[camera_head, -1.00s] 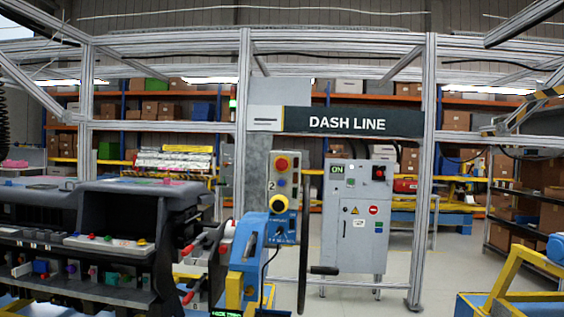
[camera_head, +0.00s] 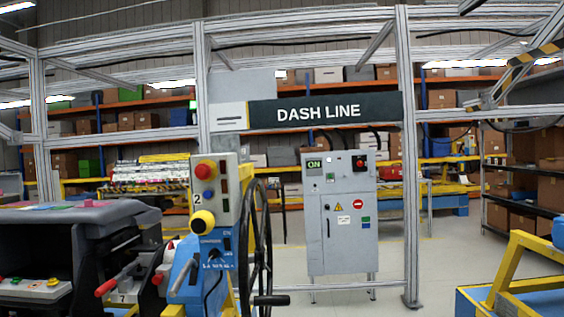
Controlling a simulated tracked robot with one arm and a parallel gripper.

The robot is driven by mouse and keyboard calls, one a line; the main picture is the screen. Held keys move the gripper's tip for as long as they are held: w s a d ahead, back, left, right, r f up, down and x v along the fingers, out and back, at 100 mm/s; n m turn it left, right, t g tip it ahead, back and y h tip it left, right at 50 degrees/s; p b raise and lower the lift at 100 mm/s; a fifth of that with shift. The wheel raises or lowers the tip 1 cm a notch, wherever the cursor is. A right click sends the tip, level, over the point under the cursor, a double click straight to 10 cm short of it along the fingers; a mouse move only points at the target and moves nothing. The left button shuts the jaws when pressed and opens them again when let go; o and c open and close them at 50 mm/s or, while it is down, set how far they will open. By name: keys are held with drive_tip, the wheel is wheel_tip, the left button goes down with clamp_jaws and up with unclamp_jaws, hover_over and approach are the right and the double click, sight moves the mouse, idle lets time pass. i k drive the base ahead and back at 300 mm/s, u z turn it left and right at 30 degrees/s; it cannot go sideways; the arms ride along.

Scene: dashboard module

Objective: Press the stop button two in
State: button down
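A grey control box (camera_head: 228,190) marked "2" stands left of centre, on a blue and yellow machine. A red mushroom button (camera_head: 205,170) on a yellow base sits at its upper left, facing left of me. Whether the red button is pressed in cannot be told. My gripper is not in view, and nothing of mine touches the box.
A black handwheel (camera_head: 268,250) with a handle stands just right of the box. A grey cabinet (camera_head: 340,215) with its own red button stands behind. A dark dashboard module (camera_head: 40,250) with red-handled levers is at left. A yellow frame (camera_head: 510,265) is at lower right. Floor between is clear.

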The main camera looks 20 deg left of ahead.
sight(202, 171)
drive_tip(key=u, duration=0.1)
drive_tip(key=i, duration=1.35)
drive_tip(key=u, duration=0.9)
